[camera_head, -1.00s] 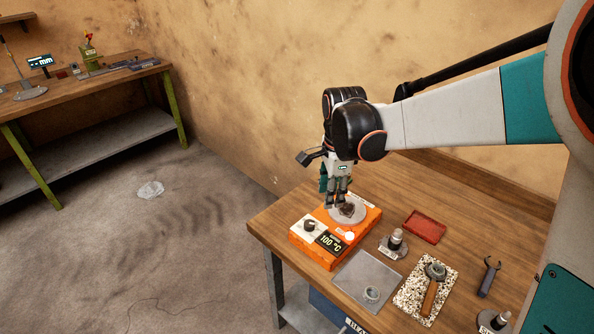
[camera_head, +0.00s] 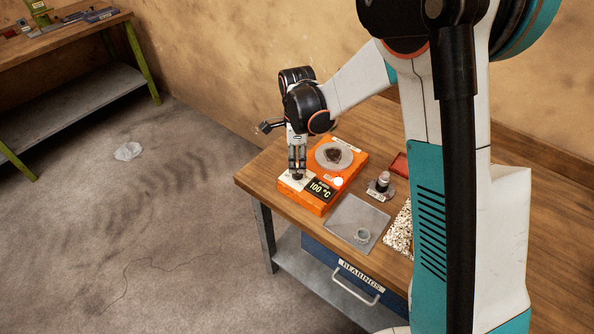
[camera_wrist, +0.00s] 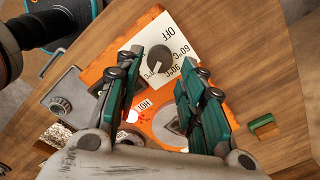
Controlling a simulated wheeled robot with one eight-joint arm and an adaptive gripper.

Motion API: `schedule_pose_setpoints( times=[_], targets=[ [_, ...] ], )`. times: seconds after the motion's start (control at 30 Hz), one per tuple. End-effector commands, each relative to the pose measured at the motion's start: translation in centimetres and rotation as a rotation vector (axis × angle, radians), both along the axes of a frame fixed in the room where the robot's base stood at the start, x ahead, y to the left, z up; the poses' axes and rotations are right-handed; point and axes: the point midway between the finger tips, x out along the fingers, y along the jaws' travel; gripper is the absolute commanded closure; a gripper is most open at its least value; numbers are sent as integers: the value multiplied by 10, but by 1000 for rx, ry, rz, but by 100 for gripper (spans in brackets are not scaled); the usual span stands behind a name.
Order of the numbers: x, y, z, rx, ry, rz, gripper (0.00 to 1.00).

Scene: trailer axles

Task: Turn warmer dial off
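The orange warmer (camera_head: 310,198) sits near the table's left end. Its display (camera_head: 320,189) reads 100 °C and its round hot plate (camera_head: 322,163) carries a dark piece (camera_head: 335,155). In the wrist view the grey dial (camera_wrist: 159,61) stands on a white panel marked OFF, 60°C and 90°C. Exactly where its pointer is aimed is hard to tell. My gripper (camera_head: 297,172) points down over the dial's corner, hiding most of it in the head view. In the wrist view my gripper (camera_wrist: 163,66) is open, its green fingers apart on either side of the dial; contact cannot be told.

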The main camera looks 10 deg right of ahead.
Motion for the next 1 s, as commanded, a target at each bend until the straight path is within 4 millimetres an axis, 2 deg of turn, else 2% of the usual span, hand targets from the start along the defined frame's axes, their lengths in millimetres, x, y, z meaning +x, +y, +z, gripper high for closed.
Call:
schedule_pose_setpoints(
  times=[0.1, 0.23, 0.4, 0.67, 0.7, 0.83, 1.0],
  targets=[
    [0, 0, -22, 0, 0, 0, 64],
    [0, 0, -36, 0, 0, 0, 64],
    [0, 0, -44, 0, 0, 1, 64],
    [0, 0, -45, 0, 0, 1, 64],
    [0, 0, -45, 0, 0, 1, 68],
    [0, 0, -45, 0, 0, 1, 97],
    [0, 0, -45, 0, 0, 2, 97]
  ],
)
